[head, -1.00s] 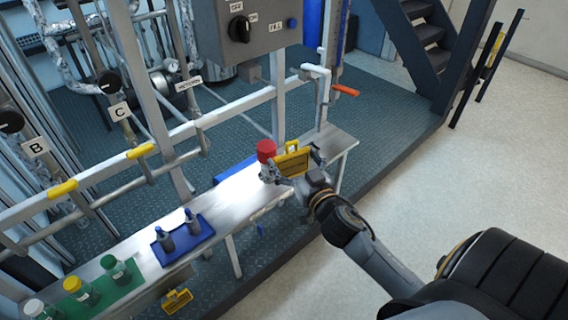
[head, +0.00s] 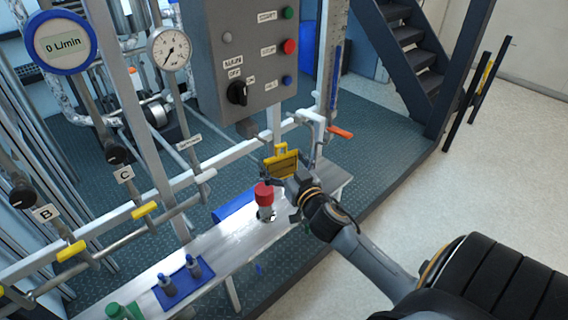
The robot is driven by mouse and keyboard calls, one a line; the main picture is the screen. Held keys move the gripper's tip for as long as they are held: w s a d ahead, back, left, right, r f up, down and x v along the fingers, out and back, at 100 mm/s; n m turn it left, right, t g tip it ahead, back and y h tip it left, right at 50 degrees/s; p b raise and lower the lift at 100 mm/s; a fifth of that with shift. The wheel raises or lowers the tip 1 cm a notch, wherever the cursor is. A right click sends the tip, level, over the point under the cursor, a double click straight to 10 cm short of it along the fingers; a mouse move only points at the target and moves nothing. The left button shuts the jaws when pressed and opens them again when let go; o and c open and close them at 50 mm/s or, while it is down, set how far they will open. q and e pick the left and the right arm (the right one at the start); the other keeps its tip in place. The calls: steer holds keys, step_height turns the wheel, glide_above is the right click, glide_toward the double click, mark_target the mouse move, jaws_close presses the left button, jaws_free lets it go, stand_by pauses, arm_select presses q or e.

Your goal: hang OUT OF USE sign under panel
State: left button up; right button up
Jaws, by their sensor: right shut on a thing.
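The yellow sign (head: 281,165) with a handle loop on top is held upright above the far end of the metal bench; its writing is too small to read. My right gripper (head: 289,181) is shut on the sign, just above and right of a red-capped bottle (head: 264,197). The grey control panel (head: 248,62) is above and behind the sign, with a black knob and green, red and blue buttons. The sign is apart from the panel, below it. My left gripper is not in view.
The bench (head: 222,246) carries a blue tray (head: 184,283) with small bottles. A pipe rail (head: 225,157) with yellow handles runs behind it. An orange-handled valve (head: 340,132) stands right of the sign. Open floor (head: 420,190) lies to the right.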

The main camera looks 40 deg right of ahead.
steer(key=w+f+b, duration=0.1)
steer(key=w+b, duration=0.1)
steer(key=w, duration=0.7)
steer(key=shift+a+f, duration=0.3)
steer(key=shift+a, duration=0.05)
stand_by(0.4)
stand_by(0.6)
steer(key=o, duration=0.8)
steer(key=shift+s, duration=0.1)
steer(key=s, duration=0.4)
steer(key=s+a, duration=0.1)
steer(key=s, duration=0.2)
steer(key=s+a, duration=0.1)
steer(key=s, duration=0.3)
steer(key=shift+s+a, duration=0.1)
steer(key=shift+s, duration=0.25)
